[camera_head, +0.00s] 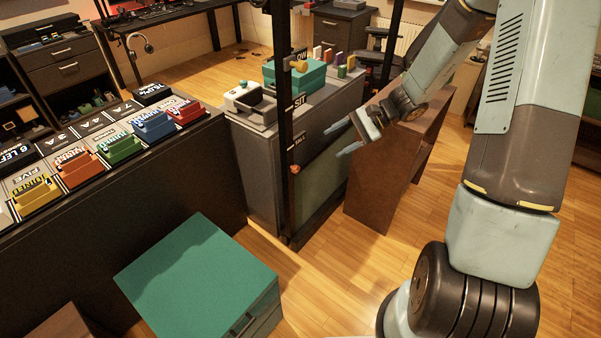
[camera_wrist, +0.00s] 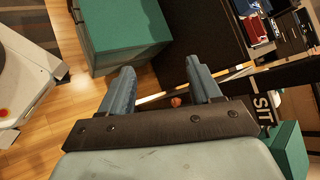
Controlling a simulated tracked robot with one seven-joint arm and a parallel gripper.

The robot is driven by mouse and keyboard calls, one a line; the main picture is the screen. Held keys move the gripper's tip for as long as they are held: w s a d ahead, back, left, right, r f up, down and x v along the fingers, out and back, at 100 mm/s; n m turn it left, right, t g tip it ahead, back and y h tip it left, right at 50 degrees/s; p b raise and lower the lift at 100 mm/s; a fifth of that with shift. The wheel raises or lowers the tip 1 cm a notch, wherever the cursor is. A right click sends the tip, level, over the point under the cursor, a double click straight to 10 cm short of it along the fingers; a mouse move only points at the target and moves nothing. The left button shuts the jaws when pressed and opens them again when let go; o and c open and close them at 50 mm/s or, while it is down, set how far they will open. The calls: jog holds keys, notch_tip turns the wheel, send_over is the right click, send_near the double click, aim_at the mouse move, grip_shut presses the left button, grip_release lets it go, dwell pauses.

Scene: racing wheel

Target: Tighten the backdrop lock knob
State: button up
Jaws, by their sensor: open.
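A small orange-red knob (camera_head: 295,169) sits low on a black upright post (camera_head: 284,120). A yellowish knob (camera_head: 299,66) sits higher on the same post; no label shows which one is the backdrop lock knob. My gripper (camera_head: 337,139) is open and empty, to the right of the post and a little above the orange-red knob's height in the head view. In the wrist view my gripper (camera_wrist: 160,66) has its two fingers spread, and the orange-red knob (camera_wrist: 176,101) shows between them, nearer the right finger. No contact with it is visible.
A grey cabinet (camera_head: 250,185) with a teal box (camera_head: 285,77) stands by the post. A green-topped cabinet (camera_head: 195,275) stands in front. A long dark counter (camera_head: 150,190) is at left. Wooden floor is clear at centre right.

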jog(key=w+f+m+t+y, duration=0.2)
jog(key=w+f+m+t, duration=0.15)
jog(key=f, duration=0.45)
jog(key=w+f+m+t+y, duration=0.2)
jog(key=w+f+m, duration=0.25)
jog(key=f, duration=0.25)
jog(key=m+t+h, duration=0.2)
jog(key=m+t, duration=0.5)
jog(key=m, duration=0.2)
send_near(298, 170)
jog(key=x, duration=0.8)
jog(key=shift+w+a, duration=0.2)
jog(key=shift+a, duration=0.1)
jog(key=c, duration=1)
jog(key=shift+c, duration=0.2)
